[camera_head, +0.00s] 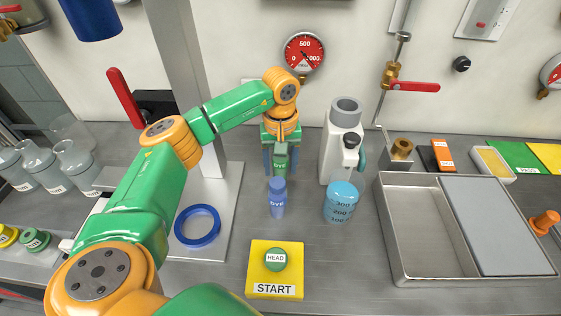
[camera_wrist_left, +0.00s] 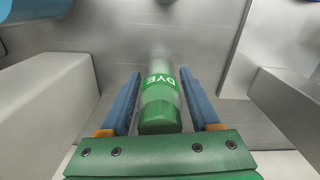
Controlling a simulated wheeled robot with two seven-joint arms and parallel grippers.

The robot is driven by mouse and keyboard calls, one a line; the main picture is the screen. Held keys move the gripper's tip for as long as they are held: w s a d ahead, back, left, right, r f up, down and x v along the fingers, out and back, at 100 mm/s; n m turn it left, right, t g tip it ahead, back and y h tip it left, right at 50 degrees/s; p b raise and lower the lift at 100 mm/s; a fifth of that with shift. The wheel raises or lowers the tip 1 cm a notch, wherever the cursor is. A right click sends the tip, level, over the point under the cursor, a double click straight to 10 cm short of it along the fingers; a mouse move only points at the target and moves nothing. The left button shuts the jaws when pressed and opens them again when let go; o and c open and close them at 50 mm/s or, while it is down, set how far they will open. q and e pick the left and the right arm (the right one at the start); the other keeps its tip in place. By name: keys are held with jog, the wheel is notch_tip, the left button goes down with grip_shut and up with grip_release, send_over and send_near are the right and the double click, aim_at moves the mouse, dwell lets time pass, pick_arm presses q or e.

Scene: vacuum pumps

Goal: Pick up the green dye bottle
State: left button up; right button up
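The green dye bottle (camera_head: 281,159) stands upright on the grey bench, behind the blue dye bottle (camera_head: 277,200). In the left wrist view the green bottle (camera_wrist_left: 160,104), with its white DYE label, lies between the two blue fingers. My left gripper (camera_head: 281,165) reaches down around it. In the left wrist view the fingers of my left gripper (camera_wrist_left: 160,88) are apart, with a narrow gap showing on each side of the bottle. The bottle's lower part is partly hidden in the head view. My right gripper is not in view.
A grey-white pump (camera_head: 345,140) stands just right of the gripper, with a blue graduated beaker (camera_head: 341,203) in front. A yellow START pad (camera_head: 258,287) with a green HEAD knob lies nearer. A blue ring (camera_head: 197,240) lies left. A metal tray (camera_head: 388,245) is at right.

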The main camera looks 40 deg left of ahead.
pick_arm(q)
grip_shut()
jog(key=shift+r, duration=0.1)
